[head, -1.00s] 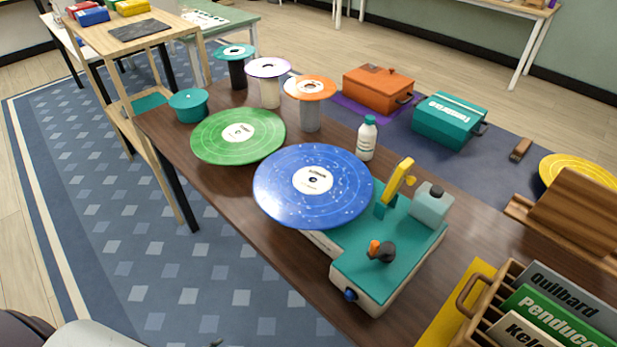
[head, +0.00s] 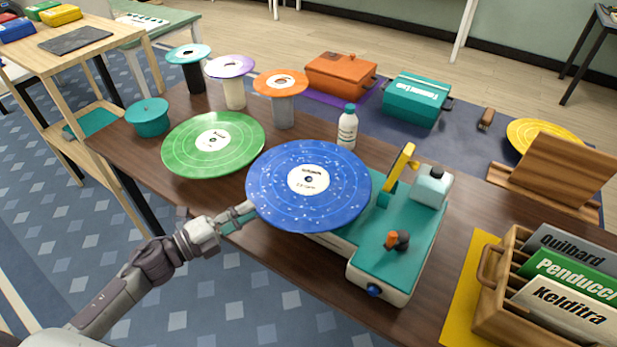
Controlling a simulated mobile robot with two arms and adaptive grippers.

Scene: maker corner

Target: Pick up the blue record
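The blue record (head: 340,190) is a large speckled disc with a white label, lying flat on the teal-topped record player (head: 397,243). Its left side overhangs the player. My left gripper (head: 246,214) is at the record's left edge, reaching in from the lower left. Its two fingers look spread apart, with their tips close to the rim. I cannot tell whether they touch it or whether the rim lies between them. My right gripper is not in view.
A green record (head: 185,150) lies to the left on the brown table (head: 250,265). A white bottle (head: 347,128) stands behind the blue record. The player's yellow arm (head: 399,170) rises at its right. A wooden record crate (head: 488,320) is at the lower right.

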